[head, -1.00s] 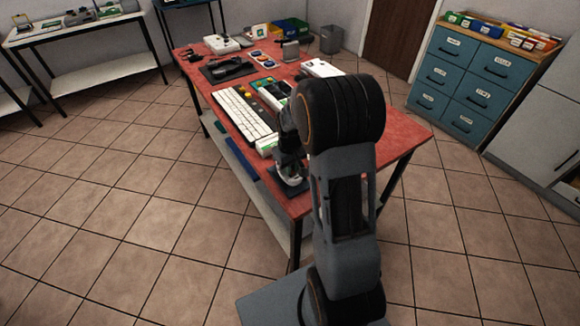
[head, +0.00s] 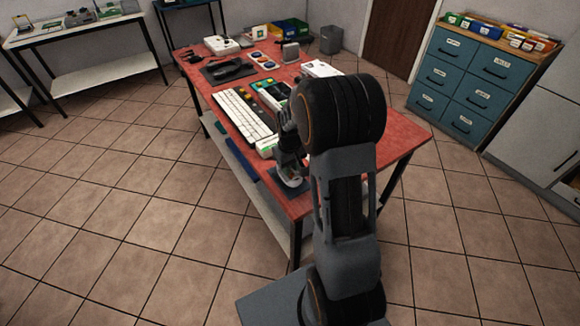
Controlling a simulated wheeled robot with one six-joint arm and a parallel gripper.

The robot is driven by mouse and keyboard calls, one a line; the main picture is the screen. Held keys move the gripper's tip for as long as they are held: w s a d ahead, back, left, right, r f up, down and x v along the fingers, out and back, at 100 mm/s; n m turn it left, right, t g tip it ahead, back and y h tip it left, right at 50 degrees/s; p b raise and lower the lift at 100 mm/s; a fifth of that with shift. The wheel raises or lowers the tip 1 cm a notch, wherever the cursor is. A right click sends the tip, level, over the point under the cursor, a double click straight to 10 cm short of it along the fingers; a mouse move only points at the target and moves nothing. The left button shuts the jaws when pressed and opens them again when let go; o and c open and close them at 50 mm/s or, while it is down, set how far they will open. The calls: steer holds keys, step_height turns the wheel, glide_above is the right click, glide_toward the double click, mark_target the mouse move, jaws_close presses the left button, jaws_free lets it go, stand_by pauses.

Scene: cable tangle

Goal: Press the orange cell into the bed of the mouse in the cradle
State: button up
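A pale rounded thing (head: 292,181), which looks like the mouse in its cradle, sits on a dark mat (head: 303,186) near the table's front edge. My gripper (head: 288,160) is directly above or at it, seen from behind and partly covered by my own arm. The fingertips are too small and dark to tell whether they are open or shut, or whether they touch the mouse. I cannot make out the orange cell; the mouse's bed is hidden too.
A white keyboard (head: 243,113) lies left of my gripper on the red table (head: 400,128). A green-and-white item (head: 267,147) lies close to the gripper. A dark mat with a black item (head: 228,70) lies farther back. The table's right part is clear.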

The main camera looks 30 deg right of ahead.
steer(key=shift+r+p, duration=0.8)
steer(key=shift+r, duration=0.45)
steer(key=o, duration=0.6)
steer(key=shift+c, duration=0.2)
steer(key=shift+r, duration=0.1)
steer(key=shift+r+p, duration=1.85)
steer(key=shift+r, duration=0.55)
